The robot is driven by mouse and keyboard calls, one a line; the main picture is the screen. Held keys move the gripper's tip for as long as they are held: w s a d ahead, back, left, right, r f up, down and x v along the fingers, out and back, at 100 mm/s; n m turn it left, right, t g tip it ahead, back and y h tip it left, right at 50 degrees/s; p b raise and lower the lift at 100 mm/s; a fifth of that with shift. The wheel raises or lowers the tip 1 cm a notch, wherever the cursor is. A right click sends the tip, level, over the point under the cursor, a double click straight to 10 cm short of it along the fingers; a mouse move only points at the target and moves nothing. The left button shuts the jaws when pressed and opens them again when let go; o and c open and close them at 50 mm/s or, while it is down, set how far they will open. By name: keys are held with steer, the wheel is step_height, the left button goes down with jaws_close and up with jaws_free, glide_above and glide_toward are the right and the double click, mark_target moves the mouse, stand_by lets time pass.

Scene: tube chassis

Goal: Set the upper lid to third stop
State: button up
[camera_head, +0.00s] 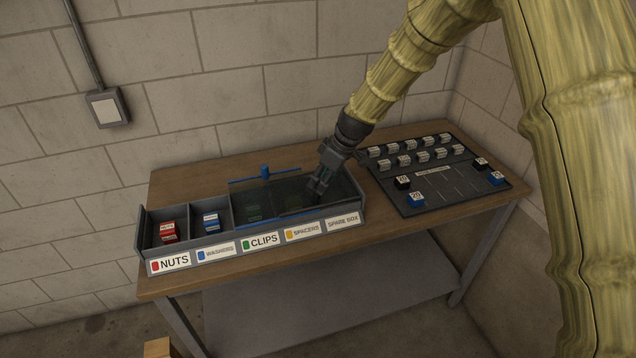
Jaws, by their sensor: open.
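A long grey compartment box stands on the table, with labels reading nuts, washers, clips, spacers and spare box. A see-through lid with blue edges (254,198) lies over the middle of the box, with an upright blue knob (265,172) at its back edge. Dark see-through material also shows over the right part; I cannot tell clearly where a second lid begins. The two left compartments are uncovered. My gripper (315,194) is open and points down over the right half of the box, to the right of the blue knob. It hides part of the lid area. I cannot tell whether its tips touch anything.
Red packs (168,231) and blue packs (210,220) lie in the open left compartments. A dark board (440,178) with several small labelled blocks lies right of the box. The wooden table's (190,180) back-left area is clear. The block wall stands close behind.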

mark_target(317, 187)
steer(key=shift+p+x, duration=0.55)
steer(key=shift+x, duration=1.3)
jaws_close()
